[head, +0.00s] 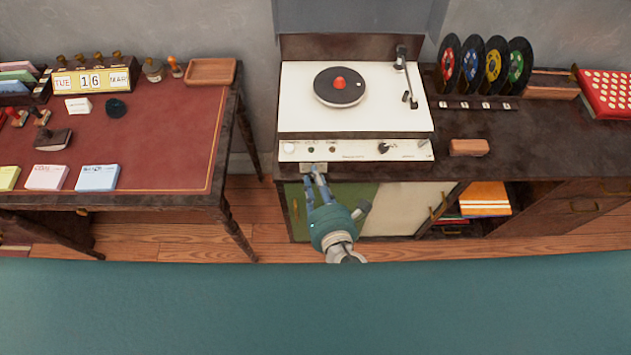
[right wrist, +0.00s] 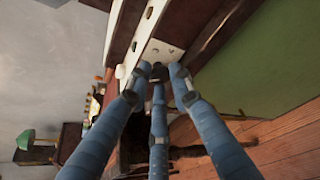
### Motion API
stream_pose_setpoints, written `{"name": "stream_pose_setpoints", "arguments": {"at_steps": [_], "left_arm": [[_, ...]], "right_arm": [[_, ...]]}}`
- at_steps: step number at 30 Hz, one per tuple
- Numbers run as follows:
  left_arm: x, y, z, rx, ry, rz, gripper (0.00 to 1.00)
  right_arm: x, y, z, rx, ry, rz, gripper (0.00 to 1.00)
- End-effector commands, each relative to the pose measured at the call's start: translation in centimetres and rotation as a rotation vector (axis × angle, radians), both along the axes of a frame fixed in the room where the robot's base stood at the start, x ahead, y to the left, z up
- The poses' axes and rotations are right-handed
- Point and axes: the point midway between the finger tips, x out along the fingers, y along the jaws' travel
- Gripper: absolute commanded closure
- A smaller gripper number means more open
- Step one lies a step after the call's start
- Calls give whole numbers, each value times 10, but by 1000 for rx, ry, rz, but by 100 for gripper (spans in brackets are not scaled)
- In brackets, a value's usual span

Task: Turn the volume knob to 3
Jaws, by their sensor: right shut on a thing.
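The record player (head: 292,110) has a cream control strip (head: 350,151) with several small knobs along its front. Below the strip, at the cabinet's top front edge, is a small pale plate (head: 313,167); it also shows in the right wrist view (right wrist: 163,48). My right gripper (head: 315,177) reaches up to this plate from the front. In the right wrist view its blue fingers (right wrist: 158,72) are drawn together at the plate, shut on a small knob that they mostly hide. I cannot read its setting. My left gripper is not in view.
A black record with a red centre (head: 339,87) lies on the turntable. Coloured discs (head: 471,62) stand in a rack at the right. A red-topped desk (head: 150,130) stands at the left. The cabinet front with a green door (head: 365,206) is close beside the gripper.

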Motion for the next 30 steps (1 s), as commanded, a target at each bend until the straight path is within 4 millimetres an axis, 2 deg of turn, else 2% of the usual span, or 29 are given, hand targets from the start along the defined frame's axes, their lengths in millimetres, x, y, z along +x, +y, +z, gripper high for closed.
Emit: {"name": "stream_pose_setpoints", "arguments": {"at_steps": [1,14,15,18,30], "left_arm": [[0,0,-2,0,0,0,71],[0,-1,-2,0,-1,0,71],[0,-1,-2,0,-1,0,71],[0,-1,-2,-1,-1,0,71],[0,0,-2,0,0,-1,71]], "right_arm": [[-3,1,-5,7,7,4,100],[-3,1,-4,20,8,4,100],[-3,1,-4,19,8,4,77],[-3,1,-4,19,7,3,60],[-1,0,-1,18,2,0,60]]}}
